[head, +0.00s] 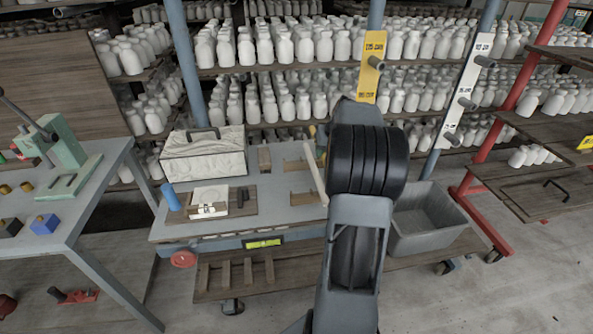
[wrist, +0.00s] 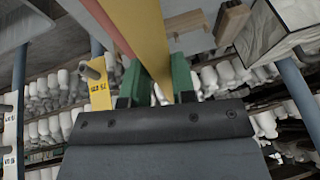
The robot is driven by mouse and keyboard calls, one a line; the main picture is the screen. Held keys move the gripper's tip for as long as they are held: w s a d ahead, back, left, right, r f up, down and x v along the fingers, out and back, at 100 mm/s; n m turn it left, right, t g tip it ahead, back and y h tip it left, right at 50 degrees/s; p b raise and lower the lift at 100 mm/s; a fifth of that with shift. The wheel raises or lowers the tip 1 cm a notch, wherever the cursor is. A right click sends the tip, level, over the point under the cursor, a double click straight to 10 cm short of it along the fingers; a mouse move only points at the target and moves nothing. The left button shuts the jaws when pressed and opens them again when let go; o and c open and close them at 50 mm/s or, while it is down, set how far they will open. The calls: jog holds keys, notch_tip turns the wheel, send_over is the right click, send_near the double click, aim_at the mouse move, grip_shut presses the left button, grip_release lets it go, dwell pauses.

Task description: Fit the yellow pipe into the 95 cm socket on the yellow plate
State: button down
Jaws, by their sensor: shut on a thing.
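My gripper (wrist: 158,88) is shut on the yellow pipe (wrist: 142,30), which sits between its green jaws in the wrist view and runs out past the top edge. One side of the pipe looks orange-red there. The yellow plate (head: 367,84) is fixed on a blue post in the head view, with a grey socket (head: 376,62) sticking out near its upper label. A second label is low on the plate; any socket there is hidden behind my arm. The plate (wrist: 98,92) also shows left of the jaws in the wrist view, apart from the pipe. The labels are too small to read surely.
A white plate (head: 466,90) with several sockets stands on another post to the right. A cart (head: 240,228) with a toolbox (head: 204,155) and wooden blocks stands below. A grey bin (head: 428,218) is right of my arm. Shelves of white bottles fill the back.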

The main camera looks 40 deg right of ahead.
jog(key=shift+w+a+f+p, duration=0.15)
jog(key=shift+w+a+f, duration=0.65)
jog(key=shift+w+f, duration=0.55)
jog(key=shift+w+a+f+p, duration=0.15)
jog(key=shift+w+a+f, duration=0.65)
jog(key=shift+w+f, duration=0.55)
jog(key=shift+w+a+f+p, duration=0.15)
jog(key=shift+w+a+f, duration=0.65)
jog(key=shift+w+f, duration=0.65)
jog(key=shift+f, duration=1.15)
jog(key=shift+f, duration=0.15)
jog(key=shift+f, duration=0.15)
jog(key=c, duration=0.9)
grip_release()
jog(key=shift+c, duration=0.2)
